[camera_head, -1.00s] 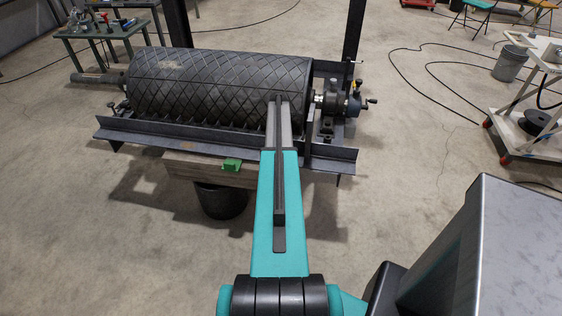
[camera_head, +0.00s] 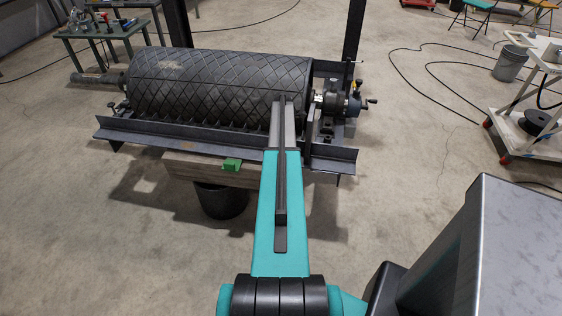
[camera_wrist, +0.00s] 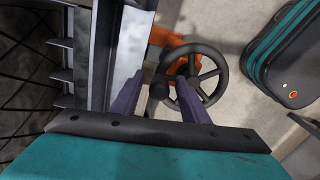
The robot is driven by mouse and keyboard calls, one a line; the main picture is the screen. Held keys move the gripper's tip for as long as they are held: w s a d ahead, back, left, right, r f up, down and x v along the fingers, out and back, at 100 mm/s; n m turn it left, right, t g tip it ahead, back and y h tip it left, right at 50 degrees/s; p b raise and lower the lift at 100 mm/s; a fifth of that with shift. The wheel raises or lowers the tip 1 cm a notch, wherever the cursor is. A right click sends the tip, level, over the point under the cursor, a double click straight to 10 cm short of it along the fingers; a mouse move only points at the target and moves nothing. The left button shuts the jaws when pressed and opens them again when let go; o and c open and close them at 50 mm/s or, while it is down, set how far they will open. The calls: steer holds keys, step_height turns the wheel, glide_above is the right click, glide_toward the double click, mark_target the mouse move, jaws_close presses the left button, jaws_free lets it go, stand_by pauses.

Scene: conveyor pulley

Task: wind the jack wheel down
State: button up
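The jack wheel is a dark spoked handwheel (camera_wrist: 216,74) in the wrist view, right of centre, with an orange jack part (camera_wrist: 178,50) behind it. A round dark knob (camera_wrist: 158,88) shows at the wheel's left side. My gripper (camera_wrist: 160,76) has two purple fingers standing apart, with the knob in the gap between them as seen from the wrist. The right finger covers part of the wheel. I cannot tell whether either finger touches the knob. In the head view my arm hides the gripper and the wheel.
A ribbed black conveyor pulley (camera_head: 215,88) lies in a dark steel frame (camera_head: 330,158) ahead. A timber (camera_head: 205,168) with a green block (camera_head: 232,164) and a black bucket (camera_head: 222,200) are below. A cart (camera_head: 515,140) stands right; cables cross the floor.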

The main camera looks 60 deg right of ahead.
steer(key=shift+r+p, duration=1.35)
steer(key=shift+r, duration=2.15)
